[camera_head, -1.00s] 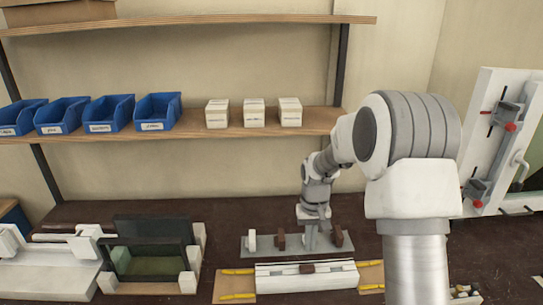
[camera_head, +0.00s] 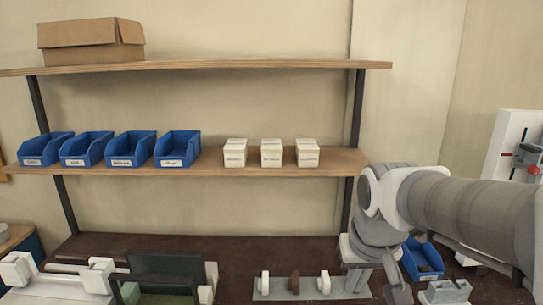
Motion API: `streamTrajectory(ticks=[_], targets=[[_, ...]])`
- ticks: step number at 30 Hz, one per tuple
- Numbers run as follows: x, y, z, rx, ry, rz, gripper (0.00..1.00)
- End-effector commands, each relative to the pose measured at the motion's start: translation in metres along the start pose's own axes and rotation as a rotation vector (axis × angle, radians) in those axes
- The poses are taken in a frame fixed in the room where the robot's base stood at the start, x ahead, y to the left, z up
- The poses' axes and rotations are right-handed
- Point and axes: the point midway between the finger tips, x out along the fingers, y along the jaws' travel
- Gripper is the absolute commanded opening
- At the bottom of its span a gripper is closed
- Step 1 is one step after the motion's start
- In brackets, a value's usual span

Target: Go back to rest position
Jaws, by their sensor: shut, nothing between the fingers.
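My gripper (camera_head: 356,278) is low in the right half of the view, at the right end of a grey plate (camera_head: 277,294). It looks shut, with nothing seen in it. It overlaps the plate's right end in the picture; whether it touches cannot be told. My arm reaches in from the right edge, bent at the wrist. The plate carries white blocks (camera_head: 265,281) and a brown block (camera_head: 294,282). Its right end is partly hidden by my gripper.
A blue bin (camera_head: 424,262) stands behind my arm. At the lower left are a white fixture (camera_head: 18,268) and a dark framed panel (camera_head: 165,264). A shelf (camera_head: 212,169) holds several blue bins (camera_head: 178,148) and white boxes (camera_head: 271,153). A clamp board (camera_head: 505,150) stands at right.

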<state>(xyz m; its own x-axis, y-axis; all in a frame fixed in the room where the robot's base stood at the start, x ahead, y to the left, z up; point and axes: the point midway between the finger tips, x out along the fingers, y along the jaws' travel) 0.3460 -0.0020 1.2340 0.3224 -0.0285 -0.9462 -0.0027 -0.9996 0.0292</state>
Motion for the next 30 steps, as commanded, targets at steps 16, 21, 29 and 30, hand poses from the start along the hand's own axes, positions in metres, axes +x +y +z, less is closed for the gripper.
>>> streamTrajectory(ticks=[16, 21, 29, 30], targets=[[-0.044, -0.001, 0.086, 0.009, 0.157, -0.026, 0.0], [-0.044, -0.001, 0.091, 0.009, 0.164, -0.028, 0.0], [-0.044, -0.001, 0.091, 0.009, 0.163, -0.028, 0.0], [-0.044, -0.001, 0.091, 0.009, 0.163, -0.028, 0.0]])
